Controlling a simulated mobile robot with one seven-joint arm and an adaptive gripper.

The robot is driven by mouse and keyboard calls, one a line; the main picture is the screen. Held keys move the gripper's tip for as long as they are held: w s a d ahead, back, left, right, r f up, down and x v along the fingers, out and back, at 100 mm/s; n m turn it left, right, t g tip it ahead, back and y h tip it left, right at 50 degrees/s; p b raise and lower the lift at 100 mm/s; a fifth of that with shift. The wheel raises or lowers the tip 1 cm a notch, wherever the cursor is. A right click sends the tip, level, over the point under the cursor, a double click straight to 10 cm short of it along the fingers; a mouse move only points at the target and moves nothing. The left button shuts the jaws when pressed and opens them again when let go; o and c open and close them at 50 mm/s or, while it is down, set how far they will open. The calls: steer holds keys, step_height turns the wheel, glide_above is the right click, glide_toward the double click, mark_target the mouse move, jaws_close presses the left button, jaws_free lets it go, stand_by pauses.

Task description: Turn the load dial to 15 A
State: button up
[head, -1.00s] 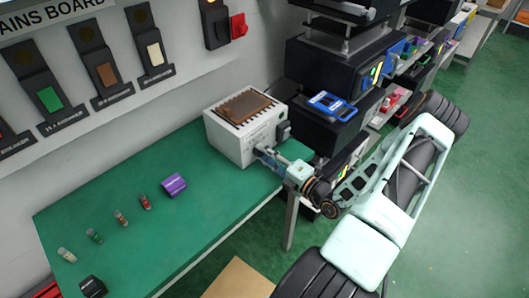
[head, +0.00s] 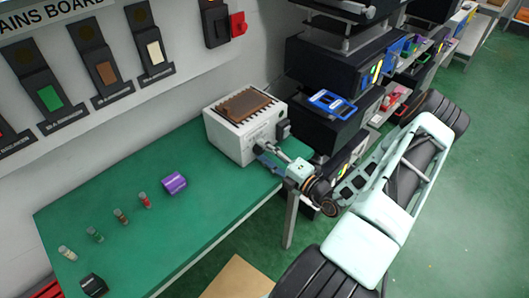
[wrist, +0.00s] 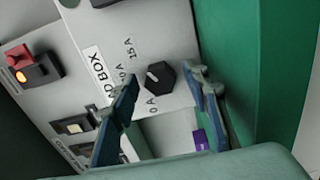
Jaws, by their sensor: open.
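The load box (head: 232,140) is a white case with a brown slatted top, standing at the far right end of the green bench. In the wrist view its face (wrist: 95,60) carries a black, many-sided dial (wrist: 162,76) with a small white mark. Printed labels "0 A", "10 A" and "15 A" lie around the dial; the mark appears to face left, near "10 A", but is too small to read surely. My gripper (wrist: 163,80) is open, with one blue finger on each side of the dial and gaps visible. In the head view my gripper (head: 264,158) is at the box's front face.
A purple block (head: 174,183) and several small cylinders are on the bench (head: 130,235). Black shelving units (head: 315,80) stand close behind my arm.

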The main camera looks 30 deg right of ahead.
steer(key=v, duration=1.2)
steer(key=shift+a, duration=0.1)
